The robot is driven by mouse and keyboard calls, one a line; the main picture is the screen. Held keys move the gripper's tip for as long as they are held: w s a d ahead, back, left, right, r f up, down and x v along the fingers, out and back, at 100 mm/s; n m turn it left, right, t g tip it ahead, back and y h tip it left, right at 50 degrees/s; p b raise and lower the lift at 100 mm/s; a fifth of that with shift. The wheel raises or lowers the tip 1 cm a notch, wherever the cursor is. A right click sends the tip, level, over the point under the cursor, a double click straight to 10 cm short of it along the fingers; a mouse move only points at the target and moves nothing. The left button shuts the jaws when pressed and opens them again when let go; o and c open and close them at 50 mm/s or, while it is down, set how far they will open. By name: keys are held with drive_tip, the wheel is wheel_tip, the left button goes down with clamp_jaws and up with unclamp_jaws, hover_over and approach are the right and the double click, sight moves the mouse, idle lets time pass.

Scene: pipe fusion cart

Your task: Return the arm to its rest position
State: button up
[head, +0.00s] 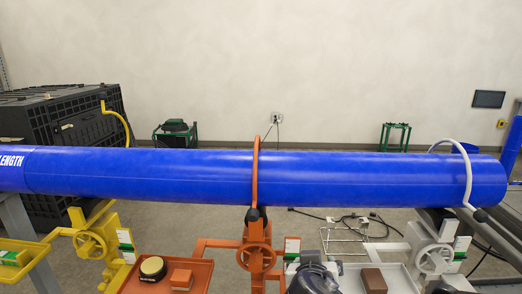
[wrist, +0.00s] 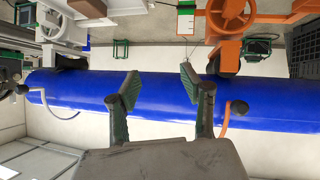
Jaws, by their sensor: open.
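My gripper (wrist: 158,84) shows in the wrist view with its two green-padded fingers spread wide. It is open and nothing is held between the fingers. The long blue pipe (head: 350,178) runs across the head view. It also shows behind the fingers in the wrist view (wrist: 158,106), which looks turned upside down. I cannot tell the exact gap between fingers and pipe. The fingers are not clearly visible in the head view, so the arm's overall pose cannot be told.
The pipe lies on yellow (head: 92,244), orange (head: 256,258) and white (head: 436,259) clamp stands with handwheels. An orange tray (head: 205,278) holds a round yellow-topped item (head: 153,268) and an orange block (head: 181,279). A brown block (head: 374,280) sits nearby. A black crate (head: 60,125) stands back left.

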drive_tip(key=shift+s+d+g+y+p, duration=1.7)
drive_tip(key=shift+s+d, duration=1.6)
drive_tip(key=shift+d, duration=1.45)
wheel_tip(320, 180, up, 20)
drive_tip(key=p, duration=1.8)
drive_tip(key=shift+f+n+g, duration=0.2)
drive_tip(key=shift+n+g, duration=0.1)
